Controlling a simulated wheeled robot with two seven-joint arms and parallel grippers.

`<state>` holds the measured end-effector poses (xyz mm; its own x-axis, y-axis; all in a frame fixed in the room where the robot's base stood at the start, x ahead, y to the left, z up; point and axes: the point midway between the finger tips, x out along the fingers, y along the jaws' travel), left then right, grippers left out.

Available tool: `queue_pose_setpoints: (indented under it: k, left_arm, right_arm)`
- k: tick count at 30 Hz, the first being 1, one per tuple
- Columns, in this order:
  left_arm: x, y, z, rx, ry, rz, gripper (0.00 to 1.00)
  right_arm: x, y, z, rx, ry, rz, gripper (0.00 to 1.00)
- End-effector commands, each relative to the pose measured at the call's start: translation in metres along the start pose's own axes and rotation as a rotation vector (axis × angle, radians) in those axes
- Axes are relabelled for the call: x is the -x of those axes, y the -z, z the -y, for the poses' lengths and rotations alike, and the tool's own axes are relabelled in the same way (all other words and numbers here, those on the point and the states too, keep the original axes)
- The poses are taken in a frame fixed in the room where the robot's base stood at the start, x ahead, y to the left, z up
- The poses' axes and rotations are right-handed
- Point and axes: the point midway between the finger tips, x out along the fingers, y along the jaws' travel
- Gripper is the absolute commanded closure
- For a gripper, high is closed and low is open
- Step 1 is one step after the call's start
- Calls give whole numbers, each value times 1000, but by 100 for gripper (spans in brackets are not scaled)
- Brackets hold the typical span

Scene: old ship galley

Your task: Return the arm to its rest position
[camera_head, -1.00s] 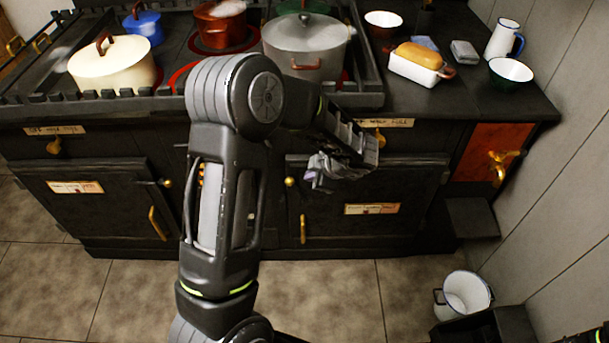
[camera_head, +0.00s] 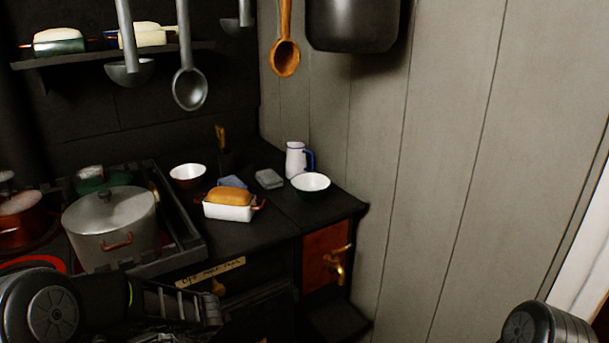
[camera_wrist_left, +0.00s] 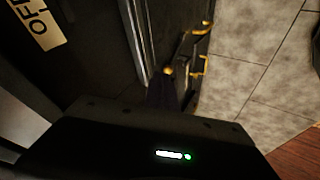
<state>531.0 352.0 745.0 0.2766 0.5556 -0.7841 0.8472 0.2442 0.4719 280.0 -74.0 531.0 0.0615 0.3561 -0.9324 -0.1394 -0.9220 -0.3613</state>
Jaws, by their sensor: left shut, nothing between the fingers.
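My left arm comes in at the lower left of the head view, in front of the stove. Its forearm (camera_head: 180,303) lies low along the stove front, and the hand is mostly cut off by the bottom edge. In the left wrist view my left gripper (camera_wrist_left: 165,92) shows as a narrow dark shape, shut with nothing in it. It points along the stove front, near brass fittings (camera_wrist_left: 200,64) and above the tiled floor (camera_wrist_left: 245,60). A joint of my right arm (camera_head: 545,325) shows at the lower right of the head view; its gripper is out of view.
A grey lidded pot (camera_head: 112,225) stands on the stove. A white loaf dish (camera_head: 228,212), a green-rimmed bowl (camera_head: 310,184) and a jug (camera_head: 297,160) stand on the counter (camera_head: 275,205). A brass tap (camera_head: 338,263) juts out below. Ladles (camera_head: 190,88) hang above.

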Motion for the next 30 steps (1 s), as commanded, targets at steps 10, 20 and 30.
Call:
queue_pose_setpoints:
  k: [10,20,30]
  left_arm:
    - [5,-127,59,-754,-318,367,100]
    - [68,-188,291,-1489,-355,925,100]
    - [91,-176,364,-1581,-288,1082,100]
  right_arm:
    - [11,0,4,-1,0,0,7]
    - [30,0,12,-2,1,1,7]
    - [40,0,16,-1,1,1,7]
